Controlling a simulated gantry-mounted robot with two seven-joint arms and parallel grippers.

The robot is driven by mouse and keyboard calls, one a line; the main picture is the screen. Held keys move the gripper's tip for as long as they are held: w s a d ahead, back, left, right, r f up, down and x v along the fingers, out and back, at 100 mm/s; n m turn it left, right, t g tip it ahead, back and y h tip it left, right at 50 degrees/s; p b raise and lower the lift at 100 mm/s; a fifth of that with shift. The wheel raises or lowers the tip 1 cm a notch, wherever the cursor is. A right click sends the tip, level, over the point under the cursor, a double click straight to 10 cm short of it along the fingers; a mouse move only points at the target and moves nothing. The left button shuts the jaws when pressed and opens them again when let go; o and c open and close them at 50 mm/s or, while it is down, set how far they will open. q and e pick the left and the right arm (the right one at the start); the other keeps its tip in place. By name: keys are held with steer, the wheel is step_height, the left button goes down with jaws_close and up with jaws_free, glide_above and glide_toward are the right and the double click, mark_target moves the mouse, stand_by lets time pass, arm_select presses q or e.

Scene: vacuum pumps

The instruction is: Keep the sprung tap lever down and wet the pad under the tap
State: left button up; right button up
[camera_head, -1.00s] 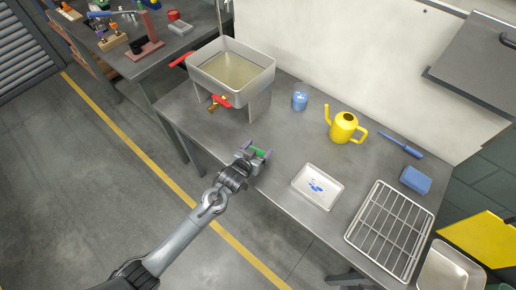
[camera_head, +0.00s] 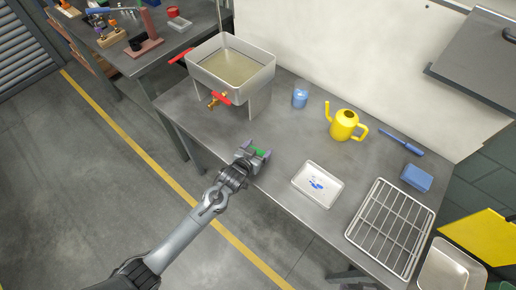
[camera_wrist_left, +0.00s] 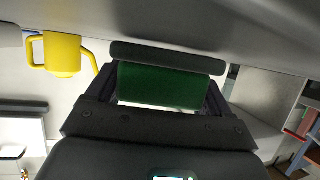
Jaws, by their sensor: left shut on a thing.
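My left gripper (camera_head: 259,156) is shut on a green pad (camera_head: 259,152) and holds it by the front edge of the table, right of and in front of the tap. The pad also shows between the fingers in the left wrist view (camera_wrist_left: 160,86). The brass tap (camera_head: 213,101) with its red lever (camera_head: 222,98) sits low on the front of a grey raised tank (camera_head: 252,89) with water in it. The gripper is apart from the tap and lever. My right gripper is not in view.
A white tray (camera_head: 299,188) with blue pieces, a blue cup (camera_head: 300,95), a yellow watering can (camera_head: 343,124), a blue block (camera_head: 416,178), a blue-handled tool (camera_head: 401,143) and a wire rack (camera_head: 391,228) are on the table. The tabletop between tank and tray is clear.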

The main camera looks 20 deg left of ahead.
arm_select(q)
steer(key=shift+f, duration=0.25)
stand_by(0.4)
steer(key=o, duration=0.9)
steer(key=p+v, duration=0.2)
steer(key=v, duration=0.8)
steer(key=shift+s+r, duration=0.15)
steer(key=shift+s, duration=0.2)
steer(key=shift+c, duration=0.7)
jaws_close()
